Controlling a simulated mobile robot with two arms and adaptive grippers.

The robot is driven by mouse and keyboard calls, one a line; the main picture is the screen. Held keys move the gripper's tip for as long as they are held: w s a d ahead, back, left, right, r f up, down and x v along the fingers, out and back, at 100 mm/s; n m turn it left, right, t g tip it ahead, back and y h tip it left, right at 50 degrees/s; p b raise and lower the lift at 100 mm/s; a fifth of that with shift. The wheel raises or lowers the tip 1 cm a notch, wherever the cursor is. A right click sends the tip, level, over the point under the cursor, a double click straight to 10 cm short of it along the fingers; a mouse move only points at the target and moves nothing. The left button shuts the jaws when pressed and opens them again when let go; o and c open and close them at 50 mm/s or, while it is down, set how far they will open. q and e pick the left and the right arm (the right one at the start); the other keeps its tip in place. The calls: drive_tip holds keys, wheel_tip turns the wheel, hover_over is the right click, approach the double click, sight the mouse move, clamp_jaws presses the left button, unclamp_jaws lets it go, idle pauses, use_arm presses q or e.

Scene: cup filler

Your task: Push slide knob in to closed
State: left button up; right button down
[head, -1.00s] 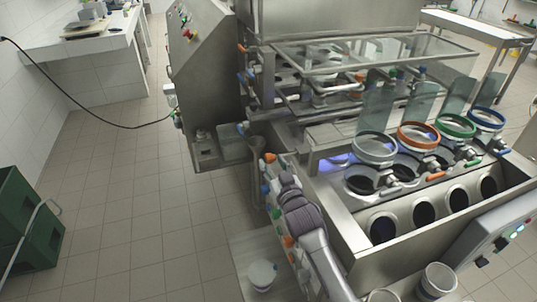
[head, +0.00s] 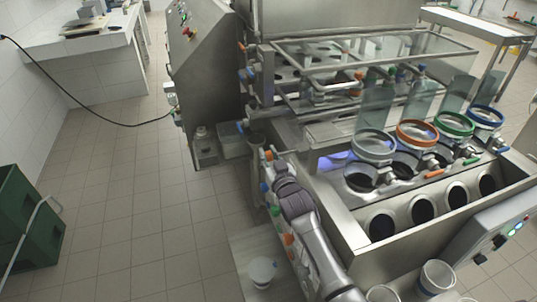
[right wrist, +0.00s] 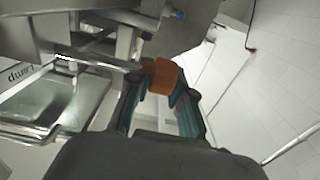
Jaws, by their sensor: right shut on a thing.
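The orange slide knob (right wrist: 160,76) shows in the right wrist view at the end of a metal rod. The teal fingers of my right gripper (right wrist: 162,90) lie on either side of it and are shut on it. In the head view my right gripper (head: 275,163) is at the left side of the steel filling machine (head: 352,223), small and partly hidden by my own wrist. My left gripper is not in view.
A row of coloured valve knobs runs down the machine's left side, close to my right arm. A white bucket (head: 262,270) stands below. Green crates (head: 30,220) stand at far left. The tiled floor between is clear.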

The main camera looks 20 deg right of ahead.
drive_tip(key=shift+d, duration=0.1)
drive_tip(key=shift+d+p, duration=0.3)
drive_tip(key=shift+d, duration=1.3)
drive_tip(key=c, duration=1)
unclamp_jaws()
drive_tip(key=s, duration=1.2)
drive_tip(key=shift+d, duration=0.15)
drive_tip(key=shift+c, duration=0.4)
